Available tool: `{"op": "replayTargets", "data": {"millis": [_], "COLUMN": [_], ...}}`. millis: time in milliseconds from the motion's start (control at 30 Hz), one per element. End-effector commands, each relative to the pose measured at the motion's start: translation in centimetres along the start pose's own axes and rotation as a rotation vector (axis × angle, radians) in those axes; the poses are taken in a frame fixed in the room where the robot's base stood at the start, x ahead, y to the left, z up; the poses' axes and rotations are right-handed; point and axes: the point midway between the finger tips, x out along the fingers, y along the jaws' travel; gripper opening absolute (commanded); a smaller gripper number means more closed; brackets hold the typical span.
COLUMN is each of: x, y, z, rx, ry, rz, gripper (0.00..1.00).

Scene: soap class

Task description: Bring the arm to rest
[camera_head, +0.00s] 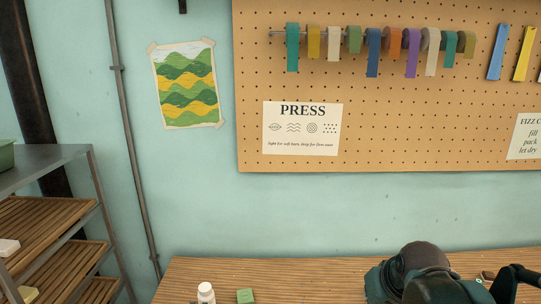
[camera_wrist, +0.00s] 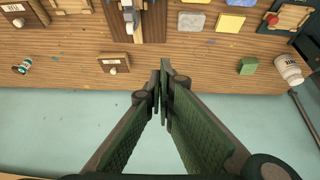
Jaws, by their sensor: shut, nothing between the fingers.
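My gripper (camera_wrist: 162,78) shows in the wrist view with its two dark green fingers meeting at the tips. It is shut and empty. The fingers hang over the wooden table (camera_wrist: 190,55) near its edge, with nothing touching them that I can see. In the head view, a dark part of my arm (camera_head: 422,278) shows at the bottom right, low in front of the table; the fingertips cannot be made out there.
A green block (camera_wrist: 248,66) and a white bottle (camera_wrist: 288,70) stand on the table. Yellow and grey slabs (camera_wrist: 230,22), a small jar (camera_wrist: 22,66) and wooden boxes (camera_wrist: 114,64) are also there. A shelf rack (camera_head: 70,160) stands left; a pegboard (camera_head: 390,130) hangs behind.

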Motion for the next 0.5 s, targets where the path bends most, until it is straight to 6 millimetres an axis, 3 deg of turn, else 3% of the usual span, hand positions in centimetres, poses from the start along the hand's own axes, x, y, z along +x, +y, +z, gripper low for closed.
{"op": "replayTargets", "data": {"millis": [500], "x": [-4.5], "y": [-3.0], "z": [3.6], "rx": [0.0], "ry": [0.071], "rz": [-0.009], "gripper": [0.0]}}
